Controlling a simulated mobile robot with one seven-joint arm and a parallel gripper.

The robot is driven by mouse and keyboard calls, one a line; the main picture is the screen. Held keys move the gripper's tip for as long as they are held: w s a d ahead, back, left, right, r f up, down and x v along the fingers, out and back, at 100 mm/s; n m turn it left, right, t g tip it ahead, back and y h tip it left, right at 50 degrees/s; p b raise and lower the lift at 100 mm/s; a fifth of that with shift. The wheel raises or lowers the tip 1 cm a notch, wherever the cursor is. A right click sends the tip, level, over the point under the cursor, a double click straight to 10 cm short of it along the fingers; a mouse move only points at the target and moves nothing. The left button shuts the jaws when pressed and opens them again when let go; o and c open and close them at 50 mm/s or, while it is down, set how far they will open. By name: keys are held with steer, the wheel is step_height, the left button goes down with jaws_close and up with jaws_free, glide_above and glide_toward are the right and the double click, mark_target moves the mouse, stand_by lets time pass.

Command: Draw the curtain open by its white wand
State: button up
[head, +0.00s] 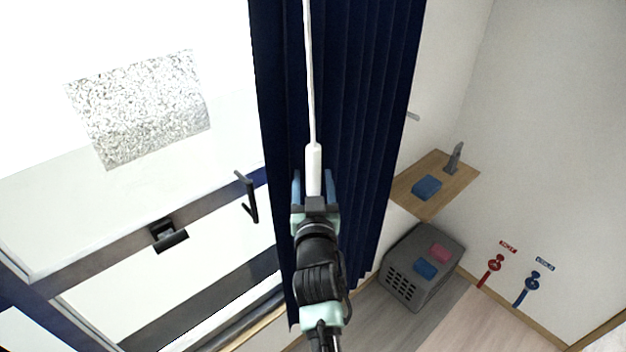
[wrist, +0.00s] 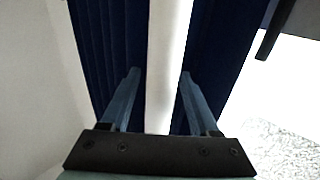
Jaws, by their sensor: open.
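The dark blue curtain (head: 370,110) hangs in folds at the middle of the head view, over the right side of the window. Its white wand (head: 309,80) hangs in front of it, with a thicker white handle (head: 313,165) at the lower end. My gripper (head: 313,180) is at this handle, one finger on each side. In the wrist view the wand (wrist: 165,65) runs between the two open fingers (wrist: 160,90), with a gap on both sides. The curtain (wrist: 105,45) fills the space behind it. The handle's lowest end is hidden by my gripper.
The bright window with dark frame bars (head: 110,260) and a black handle (head: 249,197) lies to the left. A wooden shelf (head: 445,172) with a blue sponge (head: 426,187) and a grey crate (head: 400,285) are to the right. Red and blue valves (head: 532,284) are on the right wall.

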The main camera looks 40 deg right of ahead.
steer(key=shift+s+a+f, duration=0.1)
steer(key=shift+s+a, duration=0.2)
steer(key=shift+s, duration=0.1)
steer(key=b+v, duration=0.4)
steer(key=v, duration=0.8)
steer(key=shift+b, duration=0.4)
steer(key=p+x, duration=0.8)
steer(key=x, duration=0.5)
steer(key=shift+c, duration=0.4)
